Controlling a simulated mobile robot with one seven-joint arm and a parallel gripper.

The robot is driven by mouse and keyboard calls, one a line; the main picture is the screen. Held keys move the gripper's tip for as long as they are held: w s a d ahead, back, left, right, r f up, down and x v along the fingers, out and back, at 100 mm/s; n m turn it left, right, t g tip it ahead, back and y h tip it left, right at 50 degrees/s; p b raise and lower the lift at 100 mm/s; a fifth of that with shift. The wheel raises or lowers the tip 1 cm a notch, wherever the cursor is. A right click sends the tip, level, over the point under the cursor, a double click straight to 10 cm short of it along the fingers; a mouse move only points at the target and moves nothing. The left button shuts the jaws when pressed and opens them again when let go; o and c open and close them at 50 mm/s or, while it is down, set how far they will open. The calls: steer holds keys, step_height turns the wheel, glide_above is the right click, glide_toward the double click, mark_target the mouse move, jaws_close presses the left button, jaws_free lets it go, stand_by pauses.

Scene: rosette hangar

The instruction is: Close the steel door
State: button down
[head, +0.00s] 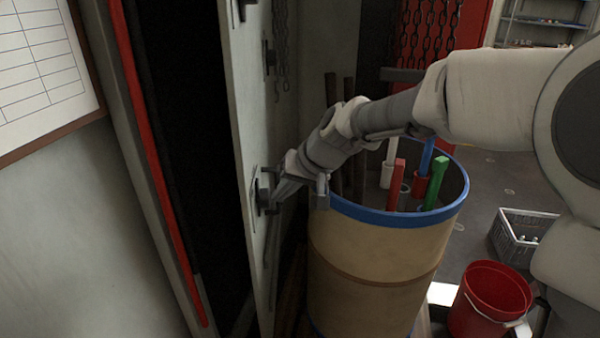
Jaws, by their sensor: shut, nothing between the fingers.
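The steel door (243,120) is a tall pale grey panel seen nearly edge-on in the head view. It stands open, with a dark gap (190,130) between it and the red-edged frame (150,150) on the left. A dark handle or latch fitting (257,190) sits on the door's right-hand face. My gripper (275,196) is shut and empty, right beside this fitting. I cannot tell whether the fingers touch the fitting or the door.
A tan barrel with a blue rim (372,216) stands just below and right of my arm, holding several coloured bars. A red bucket (490,300) and a grey crate (520,236) stand on the floor at right. Chains (425,30) hang behind. A framed chart (40,60) hangs at left.

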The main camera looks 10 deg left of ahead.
steer(key=shift+w+a+f+p, duration=0.1)
steer(key=shift+a+f+p, duration=0.15)
steer(key=shift+a, duration=0.65)
steer(key=shift+s+a+f+p, duration=0.15)
steer(key=shift+a+f, duration=0.25)
steer(key=shift+a, duration=0.45)
steer(key=shift+w+a+f+p, duration=0.2)
steer(key=shift+a+f, duration=0.1)
steer(key=shift+a, duration=0.6)
